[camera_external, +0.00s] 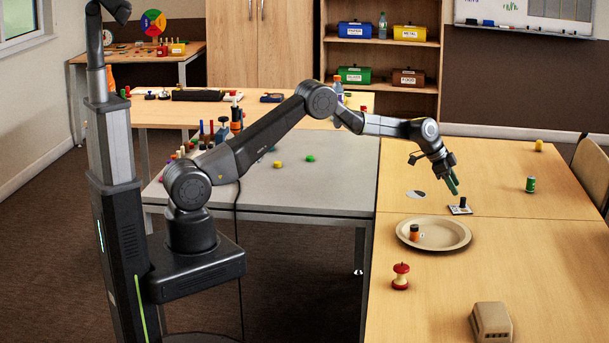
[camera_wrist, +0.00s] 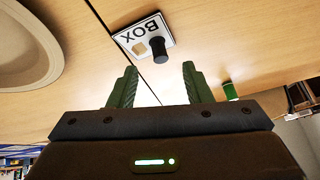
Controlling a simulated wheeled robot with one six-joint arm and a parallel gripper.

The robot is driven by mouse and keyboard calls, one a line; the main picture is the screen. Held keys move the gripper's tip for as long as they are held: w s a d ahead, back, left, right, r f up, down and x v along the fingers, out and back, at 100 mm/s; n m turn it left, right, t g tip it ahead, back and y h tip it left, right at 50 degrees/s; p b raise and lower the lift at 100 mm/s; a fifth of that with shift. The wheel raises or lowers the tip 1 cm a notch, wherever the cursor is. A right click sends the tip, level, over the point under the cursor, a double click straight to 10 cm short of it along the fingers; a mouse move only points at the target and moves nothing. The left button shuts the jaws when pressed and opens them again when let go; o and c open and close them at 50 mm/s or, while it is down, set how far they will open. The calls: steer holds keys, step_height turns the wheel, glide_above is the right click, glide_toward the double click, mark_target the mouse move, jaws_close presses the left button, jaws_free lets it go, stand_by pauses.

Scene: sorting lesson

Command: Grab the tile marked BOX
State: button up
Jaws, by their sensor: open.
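The tile marked BOX (camera_wrist: 134,33) is a white plate with black letters, a small tan square and an upright black knob (camera_wrist: 160,50). It lies flat on the wooden table; the tile also shows in the external view (camera_external: 460,210). My gripper (camera_wrist: 156,72) has two green fingers, apart and empty, with the tile beyond their tips in the wrist view. In the external view my gripper (camera_external: 454,187) points down, just above and beside the tile, not touching it as far as I can tell.
A beige plate (camera_external: 455,246) with a small orange and black jar (camera_external: 414,233) stands in front of the tile. A green can (camera_external: 530,184), an apple core (camera_external: 401,277) and a tan box-shaped block (camera_external: 491,322) stand on the table. Open tabletop lies right of the tile.

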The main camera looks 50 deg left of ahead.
mark_target(458, 206)
steer(key=shift+p+x, duration=0.4)
steer(key=shift+x, duration=2.15)
jaws_close()
